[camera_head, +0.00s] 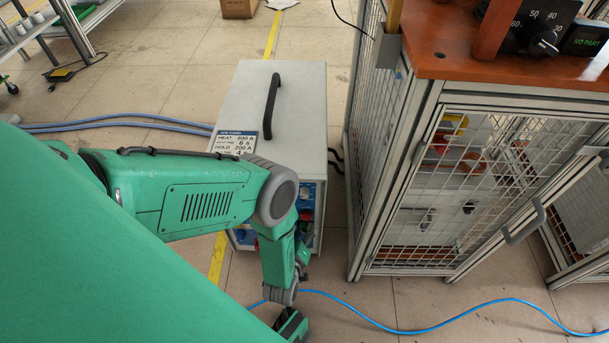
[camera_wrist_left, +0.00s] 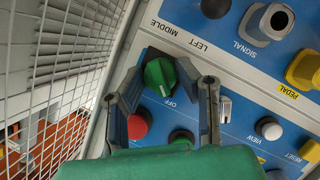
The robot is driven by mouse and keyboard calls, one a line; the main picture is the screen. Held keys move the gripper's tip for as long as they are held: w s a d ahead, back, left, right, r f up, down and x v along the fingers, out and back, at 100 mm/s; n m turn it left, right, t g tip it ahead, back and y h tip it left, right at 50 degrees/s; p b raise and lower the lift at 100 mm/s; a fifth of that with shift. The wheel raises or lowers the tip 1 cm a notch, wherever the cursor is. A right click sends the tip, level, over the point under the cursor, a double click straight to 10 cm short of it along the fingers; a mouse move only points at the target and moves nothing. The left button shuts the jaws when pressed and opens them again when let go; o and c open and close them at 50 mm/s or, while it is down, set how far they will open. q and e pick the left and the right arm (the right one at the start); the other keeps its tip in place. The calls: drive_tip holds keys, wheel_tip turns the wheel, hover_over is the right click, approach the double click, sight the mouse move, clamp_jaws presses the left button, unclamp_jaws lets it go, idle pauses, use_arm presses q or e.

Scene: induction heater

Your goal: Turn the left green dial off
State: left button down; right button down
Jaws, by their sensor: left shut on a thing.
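The green dial (camera_wrist_left: 160,76) sits on a blue control panel (camera_wrist_left: 232,62) in the left wrist view, where the labels appear upside down. LEFT, MIDDLE and OFF are printed around it. My left gripper (camera_wrist_left: 165,64) is shut on this dial, one dark finger on either side. My right gripper is not in view.
Close to the fingers are a red button (camera_wrist_left: 138,125), a green button (camera_wrist_left: 181,137) and a metal toggle (camera_wrist_left: 224,108). A wire-mesh cage (camera_head: 440,200) stands right of the cabinet. A blue hose (camera_head: 430,330) crosses the floor.

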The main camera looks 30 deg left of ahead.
use_arm(q)
drive_tip(key=shift+n+t+h, duration=0.3)
drive_tip(key=shift+n, duration=0.3)
drive_tip(key=c, duration=1.2)
unclamp_jaws()
drive_tip(key=shift+v, duration=3.7)
drive_tip(key=shift+f, duration=0.15)
